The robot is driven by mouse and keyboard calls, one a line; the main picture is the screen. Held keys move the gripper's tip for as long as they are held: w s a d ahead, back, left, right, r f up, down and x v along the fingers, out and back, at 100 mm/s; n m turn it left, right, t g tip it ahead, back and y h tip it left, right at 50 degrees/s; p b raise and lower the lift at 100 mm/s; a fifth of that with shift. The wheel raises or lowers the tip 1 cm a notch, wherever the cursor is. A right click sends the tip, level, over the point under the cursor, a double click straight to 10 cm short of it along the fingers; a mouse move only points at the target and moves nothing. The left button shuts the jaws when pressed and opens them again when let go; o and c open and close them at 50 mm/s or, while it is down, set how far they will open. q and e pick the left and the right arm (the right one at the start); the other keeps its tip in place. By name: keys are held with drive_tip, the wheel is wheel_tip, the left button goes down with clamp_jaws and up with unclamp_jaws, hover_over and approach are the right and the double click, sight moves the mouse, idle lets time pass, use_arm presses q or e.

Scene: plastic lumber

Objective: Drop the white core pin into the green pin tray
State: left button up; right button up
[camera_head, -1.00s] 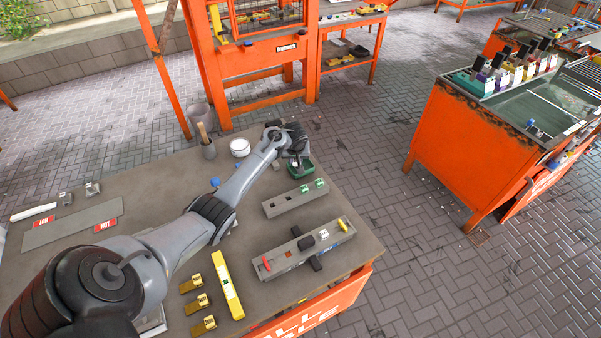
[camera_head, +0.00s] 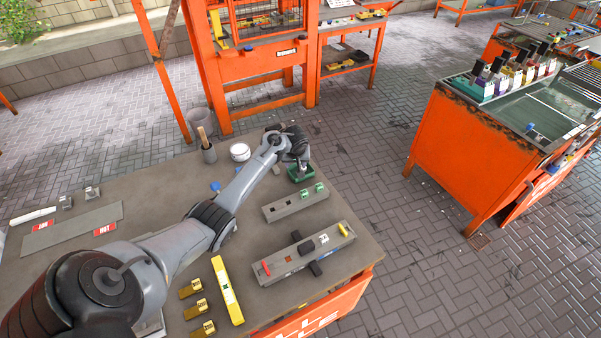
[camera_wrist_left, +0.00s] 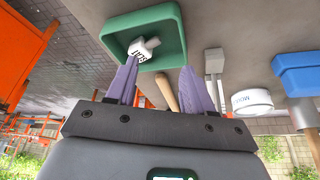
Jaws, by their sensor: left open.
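The green pin tray (camera_head: 301,174) sits near the far right corner of the workbench, and it fills the upper part of the left wrist view (camera_wrist_left: 174,22). The white core pin (camera_wrist_left: 144,47), with dark lettering, shows against the inside of the tray by the left-hand fingertip. I cannot tell whether it rests on the tray floor or touches the finger. My left gripper (camera_wrist_left: 158,78) is open, its two purple fingers spread and pointing at the tray. In the head view its wrist is over the tray and the fingertips are hard to make out. My right gripper is not in view.
A grey block with green parts (camera_head: 294,203) lies close in front of the tray. A grey fixture (camera_head: 305,253), a yellow level (camera_head: 227,289) and a white round container (camera_head: 240,151) are also on the bench. The bench edge is close to the tray's right.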

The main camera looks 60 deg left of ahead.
use_arm(q)
drive_tip(key=p+v, duration=0.2)
drive_tip(key=v, duration=0.8)
drive_tip(key=shift+s+r, duration=0.1)
drive_tip(key=shift+s, duration=0.05)
